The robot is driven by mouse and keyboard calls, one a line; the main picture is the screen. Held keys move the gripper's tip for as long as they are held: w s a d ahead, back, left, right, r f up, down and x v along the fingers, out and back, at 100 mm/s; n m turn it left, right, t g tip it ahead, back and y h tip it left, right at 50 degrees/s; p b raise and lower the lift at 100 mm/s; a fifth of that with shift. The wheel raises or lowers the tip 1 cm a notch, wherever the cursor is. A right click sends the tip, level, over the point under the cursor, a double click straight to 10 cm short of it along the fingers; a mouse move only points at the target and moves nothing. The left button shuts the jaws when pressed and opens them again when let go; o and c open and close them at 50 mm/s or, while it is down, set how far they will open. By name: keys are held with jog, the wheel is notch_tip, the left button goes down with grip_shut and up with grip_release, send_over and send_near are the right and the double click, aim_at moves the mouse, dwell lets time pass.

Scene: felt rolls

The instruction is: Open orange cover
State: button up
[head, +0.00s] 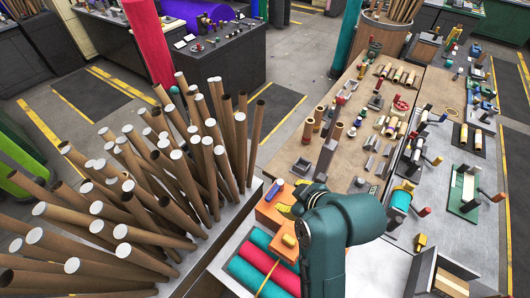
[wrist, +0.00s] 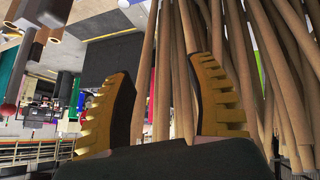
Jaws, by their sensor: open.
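An orange block-like part (head: 272,212), which may be the orange cover, shows in the head view left of my teal arm. A second orange piece (head: 279,250) lies just below it, with a small yellow piece on it. My arm hides the area to their right, so I cannot tell how the cover sits or whether it is open. My gripper (wrist: 163,66) shows in the wrist view, with its two ribbed yellow fingers spread wide and nothing between them. The wrist view does not show the orange cover.
Many brown cardboard tubes (head: 185,150) stand left of my arm and fill the wrist view's right side. Teal and red felt rolls (head: 273,265) lie in a tray below the orange parts. A workbench (head: 340,150) with many small parts spreads behind and right of my arm.

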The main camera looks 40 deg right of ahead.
jog(key=w+a+r+t+p, duration=0.1)
jog(key=w+a+r+t, duration=0.1)
jog(key=r, duration=0.4)
jog(key=w+a+r+m+t+h+p, duration=0.1)
jog(key=w+a+r+t+p, duration=0.1)
jog(key=r, duration=0.5)
jog(key=shift+w+a+r, duration=0.15)
jog(key=shift+w+a, duration=0.1)
jog(key=shift+w, duration=0.35)
jog(key=n+g+y+b, duration=0.2)
jog(key=g+y, duration=0.2)
jog(key=g, duration=0.4)
send_near(290, 239)
jog(key=x, duration=1)
jog(key=shift+w, duration=0.1)
